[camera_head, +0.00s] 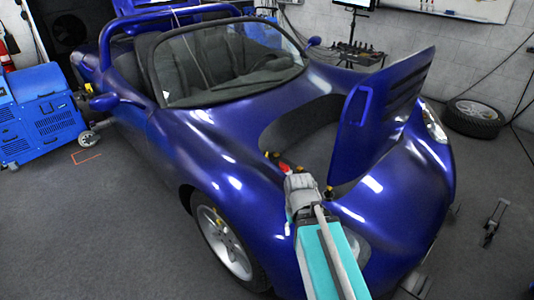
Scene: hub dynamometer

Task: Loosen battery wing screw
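A blue open-top sports car (210,120) fills the middle, its front lid (385,105) raised over an open front compartment (300,140). My arm reaches from the bottom edge to the near rim of this compartment. My gripper (290,180) is at its far end, small and partly hidden by the arm, so its opening cannot be told. A small red part (283,168) shows just beyond it, touching or apart I cannot tell. A yellow part (329,192) shows to its right. The battery and its wing screw cannot be made out.
The raised lid stands to the right of my arm. A blue machine (42,115) stands at the left. A loose wheel (473,115) lies by the right wall, and a small metal stand (493,222) is on the floor. Open floor lies at the lower left.

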